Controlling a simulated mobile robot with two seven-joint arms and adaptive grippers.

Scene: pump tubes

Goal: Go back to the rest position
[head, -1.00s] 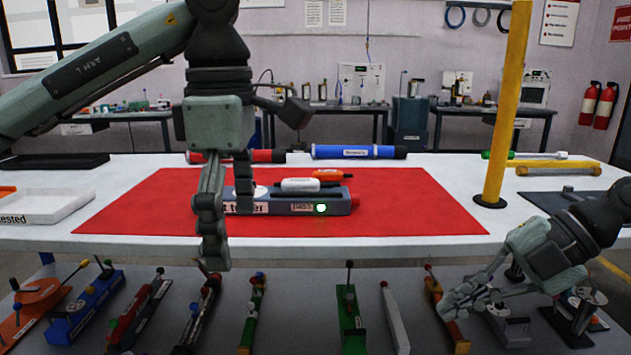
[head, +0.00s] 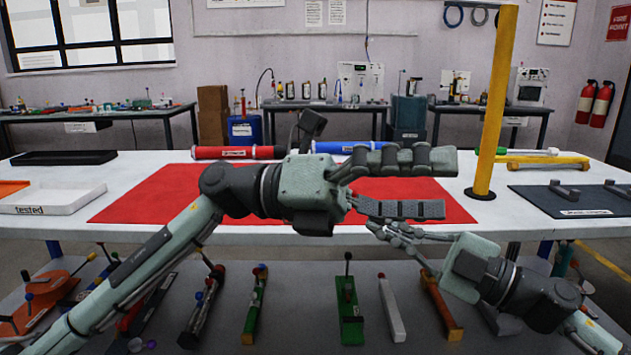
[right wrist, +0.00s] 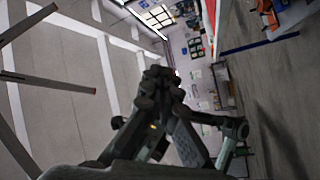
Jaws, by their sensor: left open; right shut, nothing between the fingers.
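My left gripper (head: 445,186) stretches across the middle of the head view, in front of the table and pointing right. Its two fingers are spread apart with nothing between them. My right gripper (head: 376,228) reaches in from the lower right, just below the left gripper's fingers, pointing left. Its fingers are closed together and empty. They also show closed in the right wrist view (right wrist: 160,82). The two grippers overlap closely in the head view; whether they touch cannot be told. The grey block seen earlier on the red mat (head: 140,196) is hidden behind my left gripper.
A red tube (head: 235,153) and a partly hidden blue tube (head: 340,148) lie at the back of the table. A yellow post (head: 493,110) stands at the right. A white tray (head: 60,202) is at the left. Several tools lie on the shelf below.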

